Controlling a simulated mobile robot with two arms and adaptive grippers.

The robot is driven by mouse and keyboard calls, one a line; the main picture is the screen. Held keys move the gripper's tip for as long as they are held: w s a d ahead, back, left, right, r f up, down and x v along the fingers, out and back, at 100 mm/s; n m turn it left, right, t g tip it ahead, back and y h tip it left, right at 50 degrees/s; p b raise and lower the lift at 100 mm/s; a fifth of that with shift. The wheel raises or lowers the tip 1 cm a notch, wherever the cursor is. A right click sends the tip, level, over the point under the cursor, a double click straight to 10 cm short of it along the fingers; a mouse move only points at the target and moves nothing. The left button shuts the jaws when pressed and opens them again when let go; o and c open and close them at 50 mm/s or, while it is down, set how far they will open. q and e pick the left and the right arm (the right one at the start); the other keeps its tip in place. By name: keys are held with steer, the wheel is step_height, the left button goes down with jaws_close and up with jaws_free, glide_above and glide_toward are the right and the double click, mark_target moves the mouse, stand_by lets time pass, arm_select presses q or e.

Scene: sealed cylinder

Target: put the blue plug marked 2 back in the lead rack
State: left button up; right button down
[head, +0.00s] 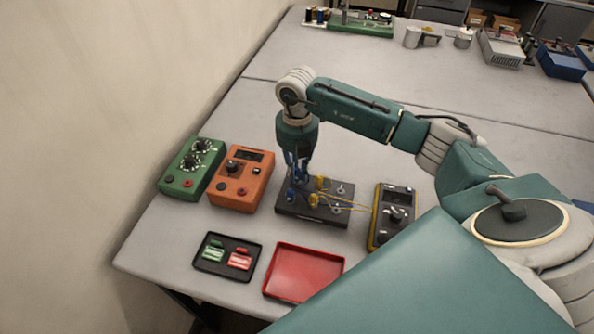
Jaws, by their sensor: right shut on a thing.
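My right gripper (299,172) points down over the left back part of a black terminal board (318,215). It is shut on a blue plug, which is mostly hidden between the fingers just above or at the board; I cannot tell if they touch. Another blue piece (291,195) shows on the board's left side. Yellow plugs (314,200) with thin yellow leads also sit on the board. No number mark is readable. I cannot make out a lead rack for sure. My left gripper is not in view.
A green box with dials (190,168) and an orange meter (240,182) stand left of the board. A yellow-edged black meter (394,215) stands right. In front lie a black tray (207,267) with green and red pieces and an empty red tray (304,273).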

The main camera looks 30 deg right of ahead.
mark_target(297, 169)
steer(key=shift+f+b, duration=0.5)
steer(key=shift+f, duration=0.1)
stand_by(0.7)
steer(key=c, duration=1.6)
jaws_free()
step_height(297, 169, up, 12)
